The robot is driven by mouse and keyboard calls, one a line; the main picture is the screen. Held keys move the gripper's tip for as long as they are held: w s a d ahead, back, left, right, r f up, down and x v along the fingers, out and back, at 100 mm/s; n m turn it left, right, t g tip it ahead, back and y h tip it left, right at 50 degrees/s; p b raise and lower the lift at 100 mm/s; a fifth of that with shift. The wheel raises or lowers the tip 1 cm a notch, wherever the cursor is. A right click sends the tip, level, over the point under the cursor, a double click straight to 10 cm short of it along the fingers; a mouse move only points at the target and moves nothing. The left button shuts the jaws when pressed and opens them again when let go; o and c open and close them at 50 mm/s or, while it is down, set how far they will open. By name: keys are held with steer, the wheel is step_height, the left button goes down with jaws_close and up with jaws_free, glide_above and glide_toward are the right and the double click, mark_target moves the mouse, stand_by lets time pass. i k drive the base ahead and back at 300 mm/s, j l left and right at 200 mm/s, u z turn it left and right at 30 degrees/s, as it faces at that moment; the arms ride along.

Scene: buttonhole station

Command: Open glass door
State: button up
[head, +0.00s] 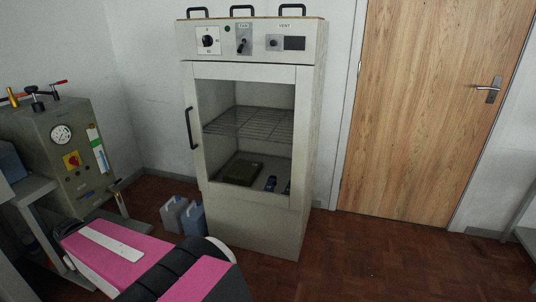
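The glass door (246,71) is the pale framed front of an upright cream cabinet (257,224). It looks shut, flush with the cabinet front. Its black bar handle (190,128) is upright on the left side of the frame, with nothing touching it. Through the pane I see a wire shelf (248,123), and below it a dark flat box (242,171) and small dark blue items (271,183). My pink, black and white arm crosses the bottom left, in front of and below the cabinet. My gripper is not in view.
A wooden door (420,110) with a metal lever stands to the right. A grey-green machine (65,140) with a gauge stands at the left. Two jugs (182,216) sit on the floor left of the cabinet's base. The brown floor (370,262) at right front is clear.

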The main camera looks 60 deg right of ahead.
mark_target(303, 76)
steer(key=l+z, duration=0.1)
steer(key=z, duration=1.95)
steer(key=k+l, duration=0.05)
steer(key=l, duration=0.05)
